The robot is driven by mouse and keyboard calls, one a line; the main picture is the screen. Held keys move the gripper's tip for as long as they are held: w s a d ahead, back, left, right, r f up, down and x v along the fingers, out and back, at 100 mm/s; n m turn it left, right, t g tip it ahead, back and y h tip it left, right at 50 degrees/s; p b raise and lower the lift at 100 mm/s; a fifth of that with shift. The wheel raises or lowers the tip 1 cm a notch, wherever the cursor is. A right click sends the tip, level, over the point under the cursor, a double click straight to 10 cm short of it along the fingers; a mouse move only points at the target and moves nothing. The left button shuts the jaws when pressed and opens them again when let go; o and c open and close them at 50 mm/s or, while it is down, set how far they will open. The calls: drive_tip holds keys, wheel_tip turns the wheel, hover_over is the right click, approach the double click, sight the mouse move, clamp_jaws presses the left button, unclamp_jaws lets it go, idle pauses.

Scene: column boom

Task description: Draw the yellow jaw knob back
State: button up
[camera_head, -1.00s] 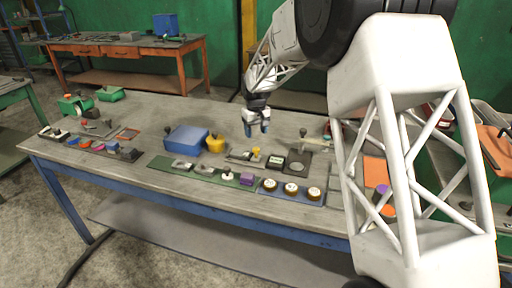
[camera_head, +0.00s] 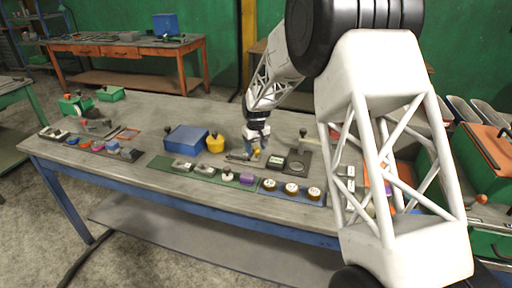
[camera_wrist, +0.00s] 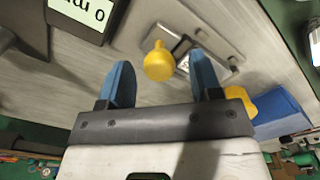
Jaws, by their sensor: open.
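The yellow jaw knob (camera_wrist: 159,62) is a round knob on a dark slotted part of a grey metal fixture (camera_wrist: 205,42). In the head view it is a small yellow spot (camera_head: 257,150) just by my fingertips. My gripper (camera_wrist: 160,76) is open, its two blue fingers apart. In the wrist view the knob appears in the gap between the fingertips, nearer the upper ends. Nothing is gripped, and I cannot tell whether a finger touches the knob. In the head view my gripper (camera_head: 254,148) is low over the fixture and partly hides it.
On the other side are a yellow pot (camera_head: 215,144) and a blue box (camera_head: 186,139). A green strip (camera_head: 160,163) and a blue strip (camera_head: 306,200) lie in front.

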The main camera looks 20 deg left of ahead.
sight(263, 161)
clamp_jaws()
drive_tip(key=shift+d, duration=1.55)
unclamp_jaws()
drive_tip(key=shift+r, duration=0.15)
wheel_tip(263, 161, up, 8)
drive_tip(key=shift+f, duration=0.25)
